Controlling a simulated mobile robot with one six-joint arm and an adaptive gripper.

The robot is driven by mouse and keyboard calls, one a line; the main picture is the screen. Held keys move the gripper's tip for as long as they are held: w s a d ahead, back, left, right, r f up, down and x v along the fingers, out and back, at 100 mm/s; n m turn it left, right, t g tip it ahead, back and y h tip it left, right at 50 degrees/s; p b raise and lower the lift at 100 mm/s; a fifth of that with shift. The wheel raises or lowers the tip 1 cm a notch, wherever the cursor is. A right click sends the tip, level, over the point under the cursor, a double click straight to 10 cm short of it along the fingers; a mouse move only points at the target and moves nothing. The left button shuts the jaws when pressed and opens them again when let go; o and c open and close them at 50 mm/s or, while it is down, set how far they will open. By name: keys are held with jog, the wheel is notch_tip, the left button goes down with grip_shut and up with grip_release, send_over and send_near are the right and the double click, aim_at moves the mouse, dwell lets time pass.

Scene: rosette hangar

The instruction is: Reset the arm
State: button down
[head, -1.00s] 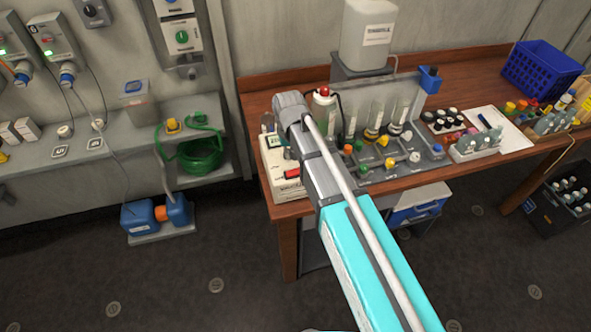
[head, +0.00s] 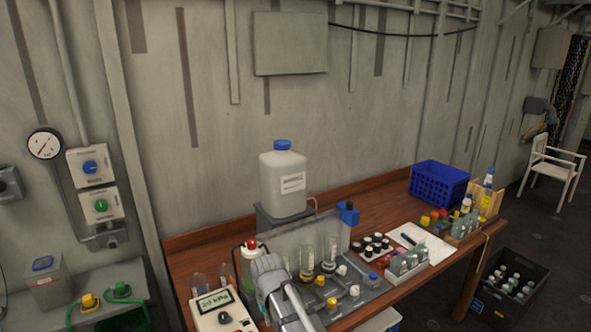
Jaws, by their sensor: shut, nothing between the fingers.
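Part of my arm (head: 275,290) rises from the bottom edge in the head view. Its rounded grey joint stands in front of the workbench, and the lower arm is cut off by the frame. My gripper does not show in this view, so its fingers cannot be seen. The arm covers part of the bench's front and some of the glassware rack.
The wooden workbench (head: 376,206) holds a meter box (head: 222,312), a white jug (head: 283,183), a vial tray (head: 408,262) and a blue basket (head: 439,184). A black crate (head: 512,285) and white chair (head: 553,165) stand right. A shelf (head: 75,285) is left.

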jog(key=s+d+f+m+b, duration=0.1)
jog(key=s+d+m, duration=0.1)
jog(key=d, duration=1)
jog(key=s+d+f+m+b, duration=0.1)
jog(key=s+d, duration=0.3)
jog(key=d, duration=0.8)
jog(key=shift+s+m, duration=0.4)
jog(key=shift+m, duration=0.3)
